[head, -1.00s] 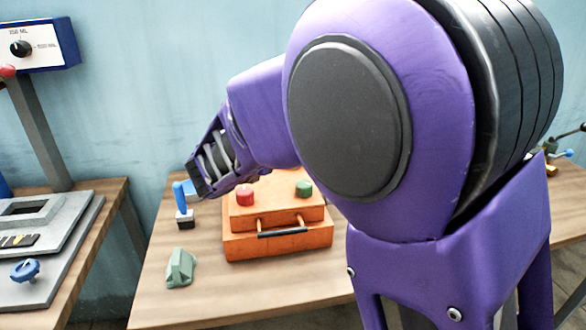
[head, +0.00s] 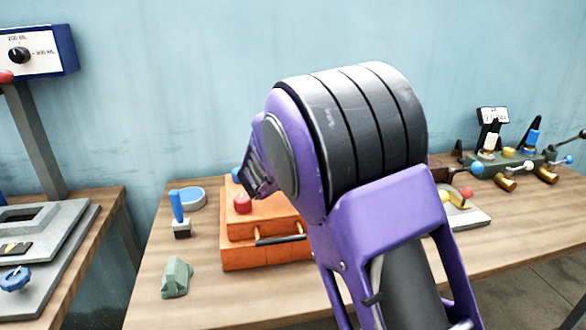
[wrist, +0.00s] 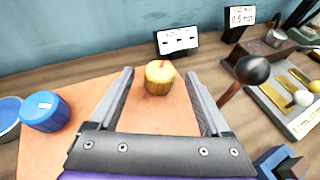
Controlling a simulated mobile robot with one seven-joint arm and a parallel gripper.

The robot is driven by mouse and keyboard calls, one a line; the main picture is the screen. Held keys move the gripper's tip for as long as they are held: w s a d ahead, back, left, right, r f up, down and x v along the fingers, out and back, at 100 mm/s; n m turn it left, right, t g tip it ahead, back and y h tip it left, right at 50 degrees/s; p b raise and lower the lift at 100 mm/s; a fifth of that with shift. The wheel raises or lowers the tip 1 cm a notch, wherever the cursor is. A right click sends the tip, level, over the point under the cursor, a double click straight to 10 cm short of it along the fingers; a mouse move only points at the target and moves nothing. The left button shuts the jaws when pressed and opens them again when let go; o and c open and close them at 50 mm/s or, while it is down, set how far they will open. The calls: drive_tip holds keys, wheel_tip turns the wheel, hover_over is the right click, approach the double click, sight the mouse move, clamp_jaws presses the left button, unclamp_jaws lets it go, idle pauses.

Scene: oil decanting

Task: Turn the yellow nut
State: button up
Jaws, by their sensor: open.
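The yellow nut (wrist: 159,80) is a short ribbed cylinder with a red mark on top. In the wrist view it stands upright near the far edge of the orange box top (wrist: 150,117). My gripper (wrist: 159,72) is open, with one finger on each side of the nut and a visible gap on both sides. I cannot tell how high the fingertips are above it. In the head view the gripper hangs over the orange box (head: 236,258), and my arm hides the nut.
A blue cap (wrist: 45,112) is left of the gripper. A black ball-topped lever (wrist: 253,70) rises close to the right finger. A white sign (wrist: 177,41) stands behind the nut. A red knob (head: 242,203) tops the box. A blue-handled tool (head: 178,207) and green block (head: 176,277) are left.

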drive_tip(key=shift+x, duration=1.6)
clamp_jaws()
